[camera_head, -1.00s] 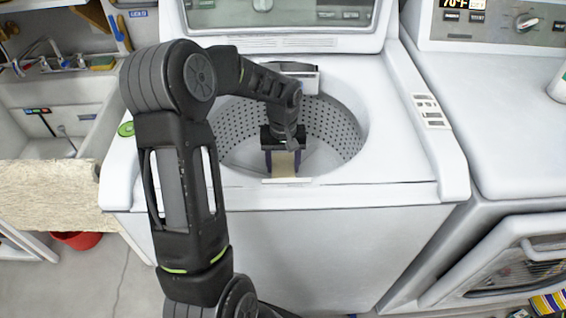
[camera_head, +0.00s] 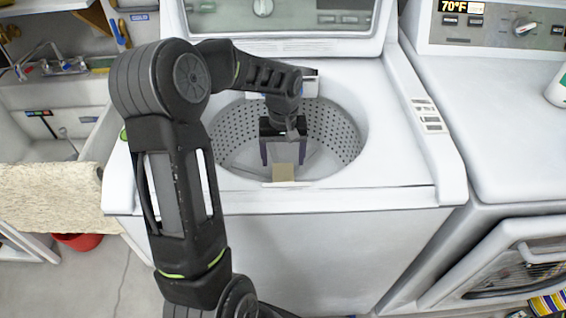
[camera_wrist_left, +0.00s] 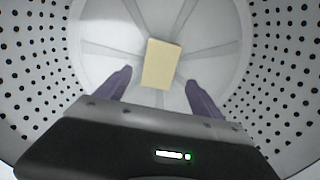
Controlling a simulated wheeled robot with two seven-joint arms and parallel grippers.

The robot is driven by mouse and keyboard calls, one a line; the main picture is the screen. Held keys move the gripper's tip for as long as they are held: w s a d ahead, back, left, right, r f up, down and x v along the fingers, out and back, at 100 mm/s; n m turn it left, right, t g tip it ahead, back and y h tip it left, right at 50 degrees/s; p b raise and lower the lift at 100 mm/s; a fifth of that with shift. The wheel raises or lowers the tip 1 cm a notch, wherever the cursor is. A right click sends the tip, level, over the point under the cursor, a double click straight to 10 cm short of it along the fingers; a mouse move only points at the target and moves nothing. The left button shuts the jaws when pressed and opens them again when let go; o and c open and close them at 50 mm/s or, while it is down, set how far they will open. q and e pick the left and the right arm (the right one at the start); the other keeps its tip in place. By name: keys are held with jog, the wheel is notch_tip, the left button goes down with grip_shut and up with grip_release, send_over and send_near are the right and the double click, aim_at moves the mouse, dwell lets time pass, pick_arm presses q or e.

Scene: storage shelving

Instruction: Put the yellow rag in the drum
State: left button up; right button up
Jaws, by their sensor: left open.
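The yellow rag (camera_head: 283,172) is a small pale-yellow rectangle. In the head view it shows at the front part of the drum opening, below my left gripper's fingertips. The drum (camera_head: 345,135) is the perforated tub of the open top-loading washer. My left gripper (camera_head: 283,162) is over the drum with its fingers spread and nothing between them. In the left wrist view the rag (camera_wrist_left: 161,64) shows beyond the open fingers (camera_wrist_left: 160,85), against the drum's pale ribbed bottom (camera_wrist_left: 105,30). Whether it touches the bottom I cannot tell. My right gripper is not in view.
The washer's front rim (camera_head: 330,198) and raised lid (camera_head: 285,40) bound the opening. A dryer (camera_head: 500,120) stands at the right. A sink (camera_head: 50,130) and a beige rug-like cloth (camera_head: 45,200) are at the left. A red bucket (camera_head: 80,241) is on the floor.

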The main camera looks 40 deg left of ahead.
pick_arm(q)
notch_tip(320, 180, up, 9)
dwell(1.0)
